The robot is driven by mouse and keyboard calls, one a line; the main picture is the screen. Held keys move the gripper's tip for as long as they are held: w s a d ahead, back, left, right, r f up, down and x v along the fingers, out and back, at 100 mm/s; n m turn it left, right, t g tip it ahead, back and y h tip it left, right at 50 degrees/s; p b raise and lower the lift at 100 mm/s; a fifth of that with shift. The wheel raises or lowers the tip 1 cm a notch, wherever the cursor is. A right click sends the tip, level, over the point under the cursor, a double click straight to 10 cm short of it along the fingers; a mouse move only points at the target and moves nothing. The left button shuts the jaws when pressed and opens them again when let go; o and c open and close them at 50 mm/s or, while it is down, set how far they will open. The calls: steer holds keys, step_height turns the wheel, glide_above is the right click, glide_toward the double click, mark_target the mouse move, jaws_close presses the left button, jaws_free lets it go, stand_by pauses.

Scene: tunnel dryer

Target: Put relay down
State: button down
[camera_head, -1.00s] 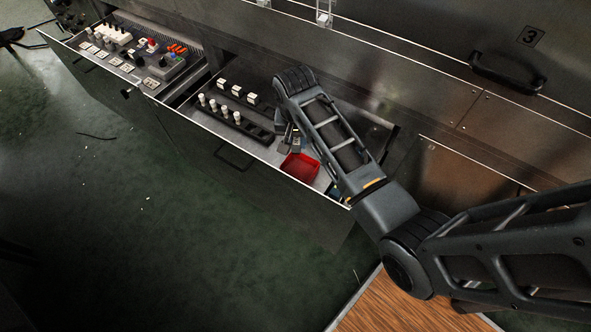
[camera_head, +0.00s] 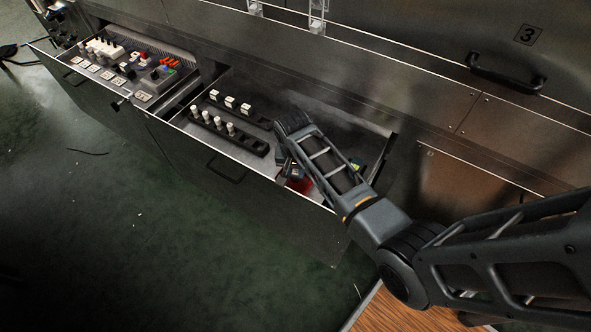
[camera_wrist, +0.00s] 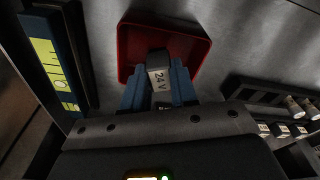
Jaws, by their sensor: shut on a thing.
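The relay (camera_wrist: 158,76) is a dark block with a pale "24 V" label. It sits between the blue fingertips of my gripper (camera_wrist: 158,90), which is shut on it. In the wrist view the relay is in front of a red tray (camera_wrist: 194,42), overlapping its near part. I cannot tell whether the relay touches the tray floor. In the head view, my gripper (camera_head: 290,168) is at the red tray (camera_head: 305,186) inside the open drawer (camera_head: 262,178). My arm hides part of the tray, and the relay is not clear there.
Two black racks, one with white blocks (camera_head: 230,102) and one with pale cylinders (camera_head: 218,124), lie left in the drawer. A blue and yellow-green item (camera_wrist: 52,62) lies beside the tray. Another open drawer (camera_head: 118,68) holds switches and small parts. Drawer walls surround the area.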

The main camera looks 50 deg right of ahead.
steer(key=shift+f, duration=0.4)
steer(key=shift+f+b, duration=0.15)
steer(key=shift+b, duration=0.15)
steer(key=c, duration=0.8)
jaws_free()
steer(key=shift+s+f, duration=0.2)
steer(key=shift+r, duration=0.1)
step_height(320, 180, up, 13)
steer(key=a+p, duration=0.1)
steer(key=p, duration=0.2)
steer(key=shift+s+a+r+p, duration=0.15)
steer(key=shift+s+p, duration=0.05)
steer(key=shift+p, duration=0.1)
steer(key=shift+s, duration=0.1)
